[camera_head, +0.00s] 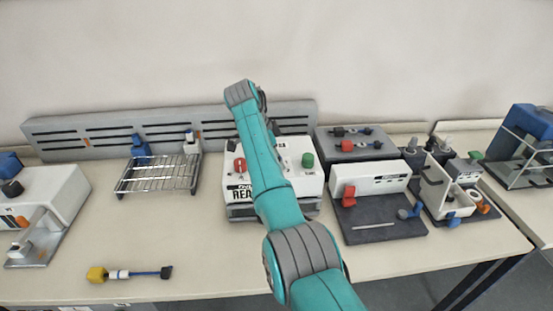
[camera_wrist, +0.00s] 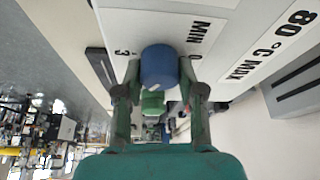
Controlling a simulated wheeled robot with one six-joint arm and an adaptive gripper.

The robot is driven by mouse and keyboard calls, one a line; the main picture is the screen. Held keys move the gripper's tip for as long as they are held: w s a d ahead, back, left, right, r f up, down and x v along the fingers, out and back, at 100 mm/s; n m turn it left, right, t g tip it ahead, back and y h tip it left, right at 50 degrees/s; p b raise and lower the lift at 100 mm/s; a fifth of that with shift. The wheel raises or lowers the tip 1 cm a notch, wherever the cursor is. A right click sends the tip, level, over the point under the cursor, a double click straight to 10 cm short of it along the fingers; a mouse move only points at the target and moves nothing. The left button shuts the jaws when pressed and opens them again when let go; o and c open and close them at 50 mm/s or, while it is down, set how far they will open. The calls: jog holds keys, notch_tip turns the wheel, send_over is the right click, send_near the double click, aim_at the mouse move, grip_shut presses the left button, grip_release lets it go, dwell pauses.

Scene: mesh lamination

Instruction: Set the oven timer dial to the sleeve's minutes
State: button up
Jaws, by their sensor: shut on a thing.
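In the wrist view my gripper (camera_wrist: 158,75) is closed around a blue round knob (camera_wrist: 159,66), one finger on each side. The knob stands out from a white panel (camera_wrist: 215,18) printed "MIN", with a "0" and a "3" near the knob. "80°C MAX" is printed farther right on the white surface. The knob's pointer and its exact setting cannot be made out. In the head view my arm hides my gripper and the knob. I cannot make out a sleeve with readable minutes.
In the head view, a white box (camera_head: 312,183) with red and green knobs stands partly behind my arm. A wire rack (camera_head: 158,176) is left of it. A dark-based fixture (camera_head: 380,228) stands right. A yellow-handled tool (camera_head: 97,274) lies front left. The front of the table is mostly clear.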

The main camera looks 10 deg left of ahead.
jog(key=o, duration=1.1)
jog(key=shift+o, duration=0.2)
jog(key=shift+a+r, duration=0.1)
jog(key=v, duration=0.7)
